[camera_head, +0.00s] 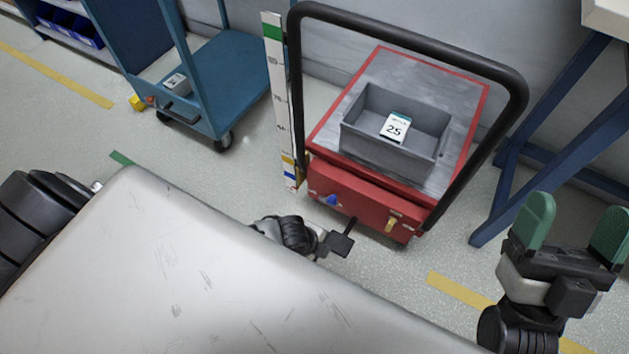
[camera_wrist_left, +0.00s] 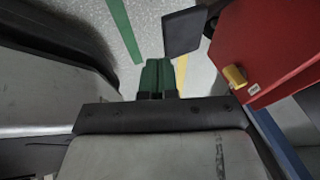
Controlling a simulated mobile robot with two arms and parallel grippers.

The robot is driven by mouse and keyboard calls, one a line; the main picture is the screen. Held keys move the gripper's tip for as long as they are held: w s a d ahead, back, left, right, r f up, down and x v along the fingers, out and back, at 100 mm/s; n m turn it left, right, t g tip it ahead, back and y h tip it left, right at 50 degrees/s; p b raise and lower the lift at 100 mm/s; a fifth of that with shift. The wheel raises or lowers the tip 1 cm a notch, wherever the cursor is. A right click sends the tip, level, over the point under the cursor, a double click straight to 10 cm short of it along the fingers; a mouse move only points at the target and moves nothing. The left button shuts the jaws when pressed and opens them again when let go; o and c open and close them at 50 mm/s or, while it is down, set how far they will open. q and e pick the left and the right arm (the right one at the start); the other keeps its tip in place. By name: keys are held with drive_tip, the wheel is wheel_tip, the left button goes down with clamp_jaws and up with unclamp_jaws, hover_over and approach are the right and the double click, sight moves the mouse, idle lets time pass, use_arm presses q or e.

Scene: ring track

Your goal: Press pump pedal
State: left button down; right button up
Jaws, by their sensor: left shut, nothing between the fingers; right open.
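The pump pedal (camera_head: 340,243) is a flat black pad at the front of the red lift cart (camera_head: 365,203), low near the floor. It also shows in the left wrist view (camera_wrist_left: 183,33), beside the cart's red body. My left gripper (camera_wrist_left: 160,64) has its green fingers together and empty. In that picture its tips are just below and left of the pedal; I cannot tell whether they touch it. In the head view its fingers are hidden, with a dark wrist part showing left of the pedal. My right gripper (camera_head: 573,222) is open and empty, right of the cart.
A grey bin (camera_head: 362,146) labelled 25 sits on the cart's platform, under a black handle frame (camera_head: 296,80). A marked scale post (camera_head: 278,95) stands left of the cart. A blue trolley (camera_head: 228,75) is at left, a blue bench leg (camera_head: 500,190) at right.

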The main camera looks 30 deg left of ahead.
use_arm(q)
drive_tip(key=shift+p+v, duration=0.8)
drive_tip(key=shift+v, duration=1)
use_arm(e)
drive_tip(key=shift+w+a+f+g+h, duration=0.1)
drive_tip(key=shift+w+f+g+h, duration=0.8)
drive_tip(key=shift+w+f+g, duration=1.4)
drive_tip(key=shift+s+r, duration=0.2)
drive_tip(key=shift+s, duration=0.05)
